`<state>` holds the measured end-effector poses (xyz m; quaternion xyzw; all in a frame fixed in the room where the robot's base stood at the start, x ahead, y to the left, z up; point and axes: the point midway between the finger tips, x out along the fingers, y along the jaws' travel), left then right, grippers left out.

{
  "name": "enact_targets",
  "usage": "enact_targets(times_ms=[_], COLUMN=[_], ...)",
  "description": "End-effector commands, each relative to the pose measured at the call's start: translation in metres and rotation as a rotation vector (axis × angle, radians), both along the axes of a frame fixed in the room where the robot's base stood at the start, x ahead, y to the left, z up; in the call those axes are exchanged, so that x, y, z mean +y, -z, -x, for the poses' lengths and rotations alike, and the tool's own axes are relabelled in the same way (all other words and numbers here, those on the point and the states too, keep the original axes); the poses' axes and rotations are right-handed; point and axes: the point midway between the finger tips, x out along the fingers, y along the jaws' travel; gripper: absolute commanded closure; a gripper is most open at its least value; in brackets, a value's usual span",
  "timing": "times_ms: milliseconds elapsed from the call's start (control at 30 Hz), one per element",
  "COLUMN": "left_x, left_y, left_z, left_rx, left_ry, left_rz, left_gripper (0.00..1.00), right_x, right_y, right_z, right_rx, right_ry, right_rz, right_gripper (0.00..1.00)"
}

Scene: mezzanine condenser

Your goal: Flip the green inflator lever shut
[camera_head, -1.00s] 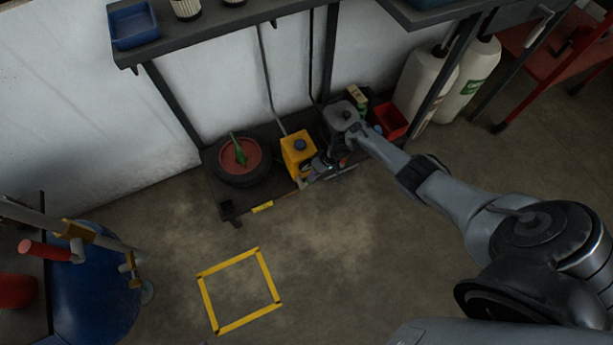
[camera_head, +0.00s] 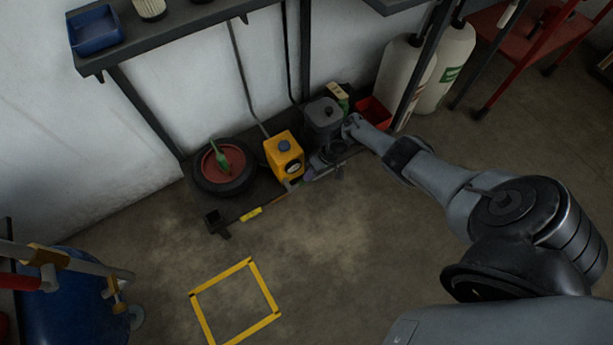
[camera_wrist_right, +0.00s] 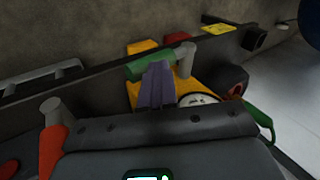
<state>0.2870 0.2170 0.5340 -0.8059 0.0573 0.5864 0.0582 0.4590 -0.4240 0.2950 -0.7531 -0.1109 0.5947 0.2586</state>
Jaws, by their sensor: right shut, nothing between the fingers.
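The yellow inflator (camera_head: 284,155) stands on the low shelf against the wall, with a round gauge on its front. In the right wrist view its yellow body (camera_wrist_right: 208,84) and white gauge (camera_wrist_right: 190,99) show beyond my fingers. The green lever (camera_wrist_right: 137,71) appears there as a short green bar in front of the yellow body. My right gripper (camera_wrist_right: 158,68) is shut and empty, its purple-grey fingertips overlapping the lever's right part; I cannot tell whether they touch. In the head view this gripper (camera_head: 310,172) is low, just right of the inflator. My left gripper is out of view.
A tyre (camera_head: 224,168) with a red hub and a green tool on it lies left of the inflator. A dark grey canister (camera_head: 322,118) and a red bin (camera_head: 374,112) are to the right. A shelf (camera_head: 185,30) overhangs. The floor in front is clear around a yellow square (camera_head: 235,300).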

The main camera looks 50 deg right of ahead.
Motion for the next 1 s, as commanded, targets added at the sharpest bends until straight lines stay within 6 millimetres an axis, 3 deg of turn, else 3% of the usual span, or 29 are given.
enact_targets(times_ms=[767, 1000], left_x=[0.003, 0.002], left_y=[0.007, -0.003], left_z=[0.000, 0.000], left_rx=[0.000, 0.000], left_ry=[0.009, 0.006], left_rz=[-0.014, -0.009], left_gripper=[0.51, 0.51], right_x=[-0.004, -0.003], right_y=[0.007, -0.002], right_z=[0.002, 0.003], right_rx=[0.001, 0.001], right_ry=[0.000, 0.000], right_rz=[0.001, 0.001], right_gripper=[1.00, 1.00])
